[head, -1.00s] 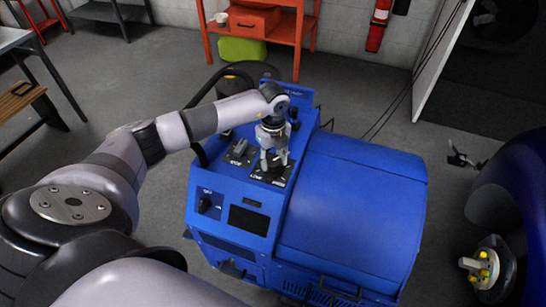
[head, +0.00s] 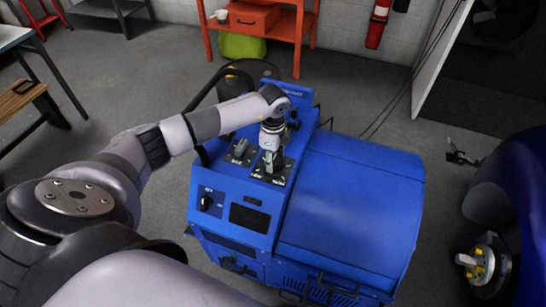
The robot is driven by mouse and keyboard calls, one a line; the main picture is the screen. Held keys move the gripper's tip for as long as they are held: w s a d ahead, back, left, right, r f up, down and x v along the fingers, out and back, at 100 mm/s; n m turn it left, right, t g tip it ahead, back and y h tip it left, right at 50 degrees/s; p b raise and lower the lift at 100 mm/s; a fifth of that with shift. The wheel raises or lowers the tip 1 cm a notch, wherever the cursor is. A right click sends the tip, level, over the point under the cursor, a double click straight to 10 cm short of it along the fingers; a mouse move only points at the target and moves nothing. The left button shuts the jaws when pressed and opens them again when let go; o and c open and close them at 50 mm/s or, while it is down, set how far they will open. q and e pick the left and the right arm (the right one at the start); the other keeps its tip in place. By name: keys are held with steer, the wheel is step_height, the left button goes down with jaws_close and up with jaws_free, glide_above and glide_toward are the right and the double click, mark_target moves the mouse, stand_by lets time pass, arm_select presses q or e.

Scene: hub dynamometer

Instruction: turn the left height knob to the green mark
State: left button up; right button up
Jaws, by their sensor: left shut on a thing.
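The blue dynamometer unit (head: 345,215) stands in the middle of the head view. On its sloping top are two black plates with white markings. My left gripper (head: 271,163) points down over the right-hand plate (head: 274,180), shut on the height knob there. The fingers hide most of this knob, so I cannot read its angle. A second grey control (head: 240,147) sits on the plate to the left, apart from the gripper. I cannot make out a green mark. My right gripper is not in view.
A dark screen (head: 249,218) and a black rotary switch (head: 207,202) are on the unit's front panel. A dark blue vehicle body (head: 510,170) with a hub (head: 481,262) stands at the right. An orange shelf (head: 280,32) is at the back. Grey floor lies between.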

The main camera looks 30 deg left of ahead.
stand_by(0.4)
arm_select(q)
steer(key=o, duration=1.2)
steer(key=shift+c, duration=0.2)
steer(key=shift+r, duration=0.1)
step_height(320, 180, up, 12)
